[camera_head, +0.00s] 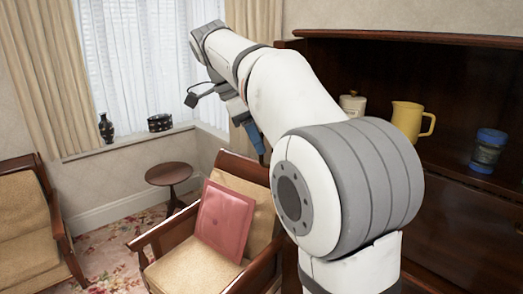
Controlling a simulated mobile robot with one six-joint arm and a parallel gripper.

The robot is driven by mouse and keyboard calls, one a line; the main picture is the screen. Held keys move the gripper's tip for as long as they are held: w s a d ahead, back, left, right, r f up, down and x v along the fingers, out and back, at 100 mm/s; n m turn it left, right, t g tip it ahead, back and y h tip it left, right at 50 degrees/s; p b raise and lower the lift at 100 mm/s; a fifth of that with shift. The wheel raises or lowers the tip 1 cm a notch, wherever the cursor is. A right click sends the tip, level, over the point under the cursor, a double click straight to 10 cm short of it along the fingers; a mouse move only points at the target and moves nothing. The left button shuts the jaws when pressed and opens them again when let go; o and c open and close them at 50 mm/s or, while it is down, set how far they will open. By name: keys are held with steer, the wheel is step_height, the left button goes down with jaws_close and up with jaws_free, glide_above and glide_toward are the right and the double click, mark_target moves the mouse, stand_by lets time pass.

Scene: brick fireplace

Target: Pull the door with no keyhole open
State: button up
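A dark wooden cabinet (463,207) stands on the right, with an open shelf above and a dark front below. Its lower front is cut off by the frame and partly hidden behind my arm. I cannot make out a door or a keyhole on it. My white and grey arm covers the middle of the view and reaches up, then bends down. My gripper (260,150) shows only as a small part beyond the arm, above the armchair. I cannot tell whether its fingers are open or shut, and nothing is seen held there.
A yellow jug (408,119), a white canister (353,104) and a blue jar (487,151) stand on the cabinet. An armchair (170,232) with a pink cushion (223,220) stands below my arm. A round side table (169,173) is near the window; another chair (27,232) is left.

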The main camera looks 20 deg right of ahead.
steer(key=shift+v, duration=1.95)
steer(key=shift+c, duration=0.4)
